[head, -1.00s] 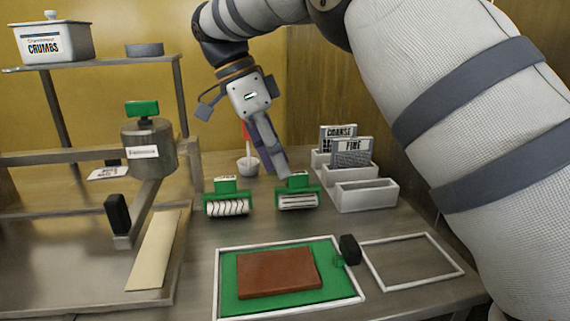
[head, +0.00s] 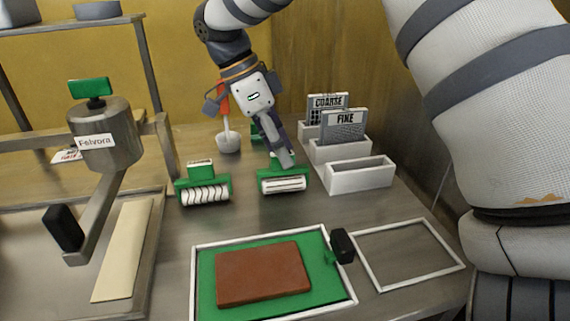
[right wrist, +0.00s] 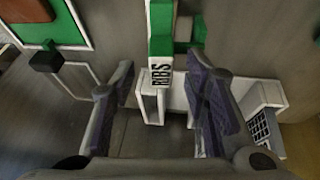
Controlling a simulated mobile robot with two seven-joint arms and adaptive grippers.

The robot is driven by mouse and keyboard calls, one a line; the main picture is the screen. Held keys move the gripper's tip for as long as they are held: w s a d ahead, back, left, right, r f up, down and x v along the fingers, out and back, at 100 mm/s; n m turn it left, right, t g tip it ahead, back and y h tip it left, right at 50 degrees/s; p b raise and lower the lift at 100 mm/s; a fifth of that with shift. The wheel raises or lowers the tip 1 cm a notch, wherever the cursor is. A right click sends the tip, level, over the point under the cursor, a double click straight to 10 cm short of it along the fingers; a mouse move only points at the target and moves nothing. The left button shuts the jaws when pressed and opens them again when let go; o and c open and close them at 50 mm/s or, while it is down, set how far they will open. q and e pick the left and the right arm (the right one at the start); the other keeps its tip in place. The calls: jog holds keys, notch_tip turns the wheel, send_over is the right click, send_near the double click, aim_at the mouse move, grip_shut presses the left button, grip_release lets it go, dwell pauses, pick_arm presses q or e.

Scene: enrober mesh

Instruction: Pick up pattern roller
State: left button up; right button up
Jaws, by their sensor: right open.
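Two pattern rollers with green frames lie on the steel table in the head view. The left roller (head: 205,193) has wavy lines; the right roller (head: 283,184) has straight lines. My right gripper (head: 288,160) is at the right roller, its fingers pointing down and partly hiding the roller's top. In the right wrist view my open gripper (right wrist: 162,85) has a finger on each side of a green piece with a white "RIBS" label (right wrist: 161,76). Nothing is clearly held, and contact cannot be told. My left gripper is not in view.
White bins (head: 360,174) with COARSE and FINE plates stand close right of the gripper. A white cup (head: 228,142) is behind. In front are a brown slab (head: 263,272) on a green mat and an empty white frame (head: 408,254). A metal machine (head: 106,138) stands left.

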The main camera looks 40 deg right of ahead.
jog(key=shift+s+d+f, duration=0.15)
jog(key=shift+d+f, duration=0.05)
jog(key=shift+f, duration=0.4)
grip_shut()
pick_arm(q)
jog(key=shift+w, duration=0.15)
pick_arm(e)
jog(key=shift+r, duration=0.1)
jog(key=shift+r, duration=0.2)
notch_tip(320, 180, up, 3)
jog(key=shift+r, duration=0.1)
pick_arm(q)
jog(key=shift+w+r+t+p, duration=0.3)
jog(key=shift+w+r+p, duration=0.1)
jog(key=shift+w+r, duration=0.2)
pick_arm(e)
jog(key=s+a+r, duration=0.9)
jog(key=s, duration=0.1)
jog(key=shift+a+r, duration=0.15)
jog(key=shift+a, duration=0.25)
